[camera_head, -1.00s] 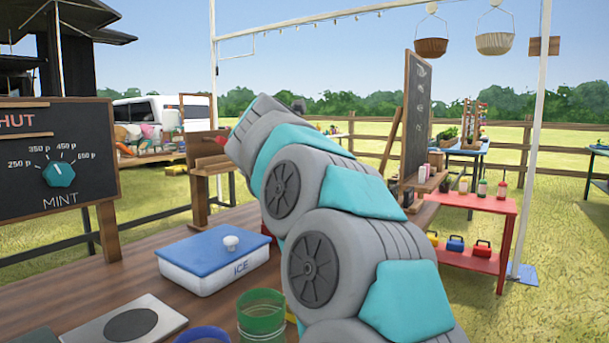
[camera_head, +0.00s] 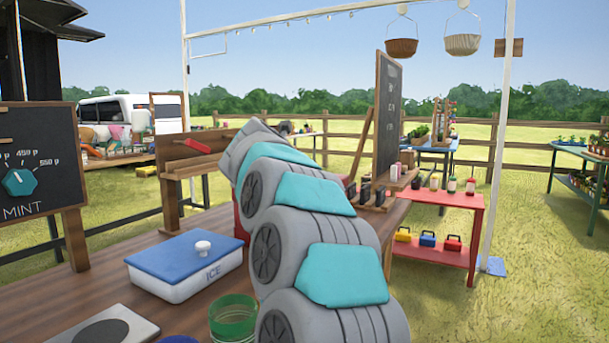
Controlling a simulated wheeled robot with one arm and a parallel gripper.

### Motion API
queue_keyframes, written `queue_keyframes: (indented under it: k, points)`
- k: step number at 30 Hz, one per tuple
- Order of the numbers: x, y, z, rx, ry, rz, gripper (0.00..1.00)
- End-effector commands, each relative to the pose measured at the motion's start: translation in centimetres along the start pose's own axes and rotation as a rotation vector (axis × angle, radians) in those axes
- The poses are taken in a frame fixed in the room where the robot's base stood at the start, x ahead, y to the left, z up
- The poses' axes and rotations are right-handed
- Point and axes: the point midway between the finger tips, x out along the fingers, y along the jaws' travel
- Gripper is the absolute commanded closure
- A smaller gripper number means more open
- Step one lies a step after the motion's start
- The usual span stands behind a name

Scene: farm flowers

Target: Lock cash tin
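My arm (camera_head: 300,240) fills the middle of the view, and its end is turned away behind its own links. My gripper's fingers do not show; a small dark piece shows just past the arm's top, and I cannot tell what it is. No cash tin can be named for sure. A sliver of a red object (camera_head: 240,222) shows behind my arm on the wooden counter, mostly hidden.
On the wooden counter (camera_head: 105,291) stand a blue-lidded ICE box (camera_head: 184,263), a green cup (camera_head: 233,320) and a grey plate with a dark disc (camera_head: 101,331). A chalkboard (camera_head: 388,110) and a white post (camera_head: 499,130) stand to the right. Open grass lies at the right.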

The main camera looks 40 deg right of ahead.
Motion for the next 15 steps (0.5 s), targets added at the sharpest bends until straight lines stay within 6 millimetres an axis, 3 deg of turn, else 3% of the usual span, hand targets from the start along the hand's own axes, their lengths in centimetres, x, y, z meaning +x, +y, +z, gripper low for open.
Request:
queue_keyframes:
  k: [2,15]
  points:
    - [-0.01,0.01,0.00,0.000,0.000,0.000,0.25]
    - [-0.03,0.03,0.00,-0.001,0.000,0.000,0.75]
